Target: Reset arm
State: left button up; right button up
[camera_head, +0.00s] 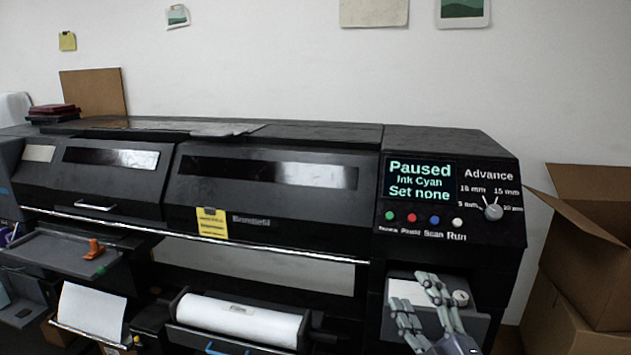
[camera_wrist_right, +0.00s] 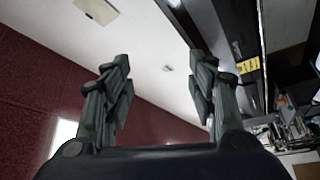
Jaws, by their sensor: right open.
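My right gripper (camera_head: 422,305) is at the lower right of the head view, in front of a grey open compartment below the printer's control panel. Its fingers are spread and nothing is between them. In the right wrist view the gripper (camera_wrist_right: 160,85) is also open and empty, with wall and ceiling behind it. The wide black printer (camera_head: 275,205) fills the middle of the head view. Its panel screen (camera_head: 420,180) reads "Paused", "Ink Cyan", "Set none". A round Advance knob (camera_head: 494,212) and several coloured buttons sit on the panel. My left gripper does not show.
Open cardboard boxes (camera_head: 585,260) stand at the right. A white roll (camera_head: 240,320) lies in a tray at the printer's front. A grey tray (camera_head: 45,250) with an orange item sticks out at the left. A yellow note (camera_head: 212,223) hangs on the printer front.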

jog(key=s+d+f+m+g+h, duration=0.3)
jog(key=s+f+m+g, duration=0.15)
jog(key=f, duration=0.45)
jog(key=s+d+f+m+g+h, duration=0.35)
jog(key=f+m, duration=0.25)
jog(key=f, duration=0.3)
jog(key=s+a+f+m+g+y, duration=0.15)
jog(key=s+f+g, duration=0.4)
jog(key=s, duration=0.55)
jog(key=s+a+f+m+g, duration=0.1)
jog(key=s+a+f+g, duration=0.25)
jog(key=s+f, duration=0.55)
notch_tip(320, 180, down, 26)
jog(key=s+d+g+b, duration=0.1)
jog(key=s+b, duration=0.2)
jog(key=s+d+f+g+b, duration=0.1)
jog(key=s+d+f+b, duration=0.1)
jog(key=s+f, duration=1.4)
notch_tip(320, 180, down, 3)
jog(key=shift+s+d+r, duration=0.1)
jog(key=shift+s+d, duration=0.3)
jog(key=shift+d, duration=0.15)
